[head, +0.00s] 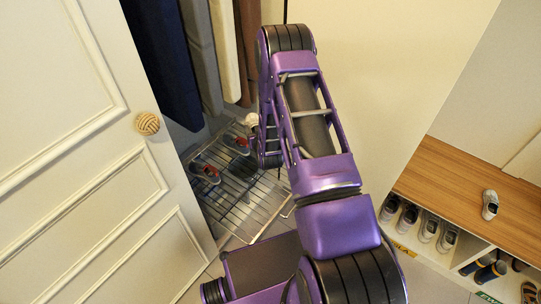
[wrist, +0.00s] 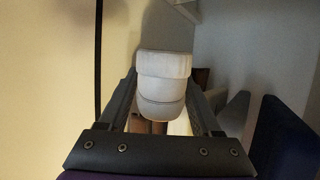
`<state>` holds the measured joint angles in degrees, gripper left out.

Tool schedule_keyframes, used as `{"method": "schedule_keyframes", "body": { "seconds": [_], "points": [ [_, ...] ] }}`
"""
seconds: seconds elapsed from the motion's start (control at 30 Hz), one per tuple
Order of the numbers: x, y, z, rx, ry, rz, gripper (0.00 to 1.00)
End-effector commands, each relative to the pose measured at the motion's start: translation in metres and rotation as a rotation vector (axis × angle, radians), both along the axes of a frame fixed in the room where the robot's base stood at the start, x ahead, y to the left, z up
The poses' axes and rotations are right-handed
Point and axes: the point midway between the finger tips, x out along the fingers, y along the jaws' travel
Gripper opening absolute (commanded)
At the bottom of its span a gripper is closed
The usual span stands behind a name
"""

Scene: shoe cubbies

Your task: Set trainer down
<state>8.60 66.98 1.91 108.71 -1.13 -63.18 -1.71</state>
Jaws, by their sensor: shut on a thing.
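My gripper (wrist: 163,84) is shut on a white, rounded thing (wrist: 163,66) with banded edges, which I take to be the trainer seen end on. Its full shape is hidden. In the head view a small white part of it (head: 252,120) shows left of my arm, above the back of the wire rack; most of my gripper is hidden behind my arm there. The wire rack (head: 262,212) stands low inside the closet. Whether the held thing touches anything cannot be told.
Red-and-grey shoes (head: 205,173) lie on the rack; its front part is bare. Clothes (head: 163,60) hang above it. A white door (head: 95,190) stands at left. At right, a wooden bench (head: 450,185) bears one grey shoe (head: 490,205), over cubbies holding several shoes (head: 429,229).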

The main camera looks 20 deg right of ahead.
Motion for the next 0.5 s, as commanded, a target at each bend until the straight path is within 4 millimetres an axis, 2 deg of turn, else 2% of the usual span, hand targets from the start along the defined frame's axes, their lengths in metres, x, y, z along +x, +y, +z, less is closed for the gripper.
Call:
{"method": "schedule_keyframes", "body": {
  "seconds": [0.03, 0.2, 0.33, 0.5],
  "points": [
    [0.003, -0.01, -0.029, 0.002, 0.004, -0.016, 0.0],
    [0.007, -0.034, -0.098, 0.002, 0.004, -0.054, 0.0],
    [0.004, -0.047, -0.135, 0.002, 0.002, -0.077, 0.0],
    [0.001, -0.056, -0.16, 0.003, 0.0, -0.093, 0.0]
  ]
}}
